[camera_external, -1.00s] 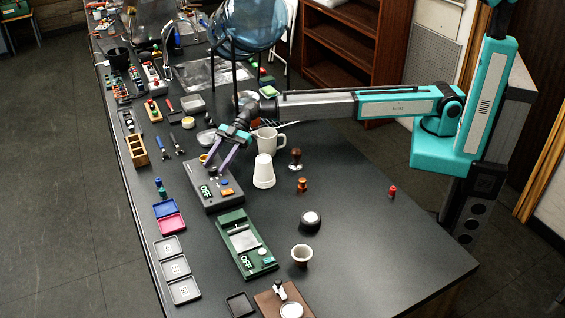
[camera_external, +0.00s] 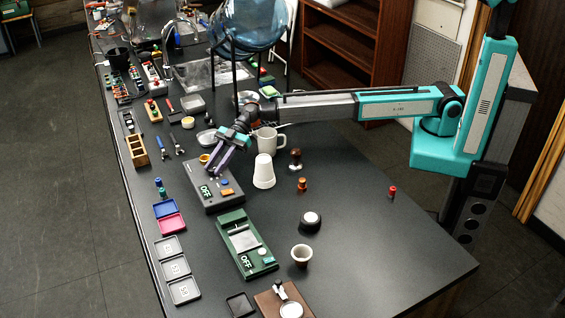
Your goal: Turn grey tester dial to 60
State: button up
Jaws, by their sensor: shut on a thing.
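The grey tester (camera_external: 217,202) lies on the dark bench, left of the stacked white cups. The dial's setting cannot be read from here.
White cups (camera_external: 263,172) and a white mug (camera_external: 268,140) stand close to the right of my gripper. A green tester (camera_external: 246,246) lies nearer the camera. Blue (camera_external: 165,208) and pink (camera_external: 172,223) trays lie to the left.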

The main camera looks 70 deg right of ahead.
jog(key=shift+s+f+m+t+b, duration=0.2)
jog(key=shift+m+t+b, duration=0.15)
jog(key=shift+b, duration=0.2)
jog(key=shift+w+r+m+t+b, duration=0.1)
jog(key=shift+r+m+t+b, duration=0.05)
jog(key=shift+m+t+b, duration=0.2)
jog(key=o, duration=1)
jog(key=shift+o, duration=0.2)
jog(key=b+v, duration=0.3)
jog(key=v, duration=1)
jog(key=shift+d+r+b, duration=0.3)
